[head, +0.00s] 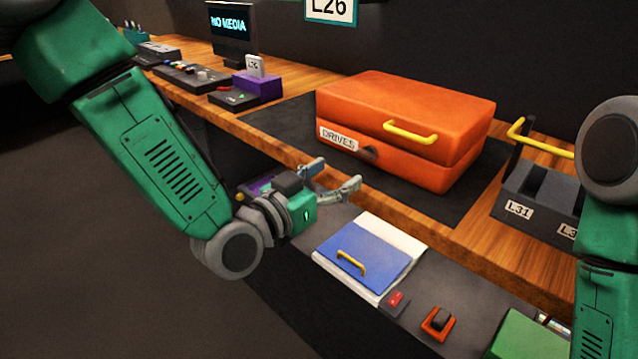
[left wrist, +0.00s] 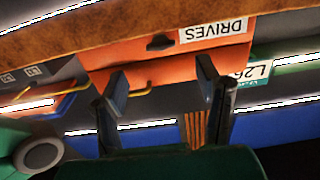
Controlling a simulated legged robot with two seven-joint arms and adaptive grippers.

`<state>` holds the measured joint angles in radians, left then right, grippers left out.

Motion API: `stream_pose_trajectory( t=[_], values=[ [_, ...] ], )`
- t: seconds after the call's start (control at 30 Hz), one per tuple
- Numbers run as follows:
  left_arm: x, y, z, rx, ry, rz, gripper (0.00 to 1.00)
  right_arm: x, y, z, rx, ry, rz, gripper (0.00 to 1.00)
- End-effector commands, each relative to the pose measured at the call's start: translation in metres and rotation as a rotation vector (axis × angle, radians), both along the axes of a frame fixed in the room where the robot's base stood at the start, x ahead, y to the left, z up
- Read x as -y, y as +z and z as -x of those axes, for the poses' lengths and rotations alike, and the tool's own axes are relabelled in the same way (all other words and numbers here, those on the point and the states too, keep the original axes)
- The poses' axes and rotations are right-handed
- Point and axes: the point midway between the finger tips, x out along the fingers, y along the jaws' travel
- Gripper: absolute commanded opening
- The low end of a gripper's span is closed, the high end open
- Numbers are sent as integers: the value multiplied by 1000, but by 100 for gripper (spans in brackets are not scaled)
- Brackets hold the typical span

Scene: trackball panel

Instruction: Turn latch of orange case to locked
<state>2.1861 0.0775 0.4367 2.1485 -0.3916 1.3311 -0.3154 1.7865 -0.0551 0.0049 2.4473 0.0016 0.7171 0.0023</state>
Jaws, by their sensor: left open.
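The orange case (head: 400,125) lies closed on a dark mat on the wooden bench, with a yellow handle (head: 410,133) and a white DRIVES label (head: 338,138) on its front. A small dark latch (head: 369,152) sits right of the label. It also shows in the left wrist view (left wrist: 160,42), where the picture is upside down. My left gripper (head: 335,178) is open and empty in front of the bench edge, apart from the case. In the left wrist view its fingers (left wrist: 162,80) stand either side of the case front. My right gripper is out of view.
A blue panel with a yellow handle (head: 352,263), a red switch (head: 396,299) and an orange-framed switch (head: 438,322) sit on the lower shelf. A dark bin labelled L31 (head: 518,208) stands right of the case. A purple block (head: 258,88) and a monitor (head: 231,35) stand left.

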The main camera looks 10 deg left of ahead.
Motion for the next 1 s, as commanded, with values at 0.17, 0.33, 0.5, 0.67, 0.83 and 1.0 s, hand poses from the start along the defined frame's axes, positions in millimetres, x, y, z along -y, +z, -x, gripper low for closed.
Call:
stream_pose_trajectory(
  t=[0.17, 0.33, 0.5, 0.67, 0.83, 1.0],
  values=[
    [-17, 0, 24, -1, 0, 0, 59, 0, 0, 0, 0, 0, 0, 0],
    [-24, 0, 34, 1, 0, 1, 59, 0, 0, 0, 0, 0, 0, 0],
    [-25, 0, 35, 1, 0, 1, 59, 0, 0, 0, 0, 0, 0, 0],
    [-25, -1, 35, -2, 1, 0, 59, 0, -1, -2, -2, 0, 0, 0],
    [-35, -44, 44, -128, 15, -49, 59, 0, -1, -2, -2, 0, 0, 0],
    [-72, -148, 85, -457, 74, -169, 59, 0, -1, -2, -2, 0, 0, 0]
  ],
)
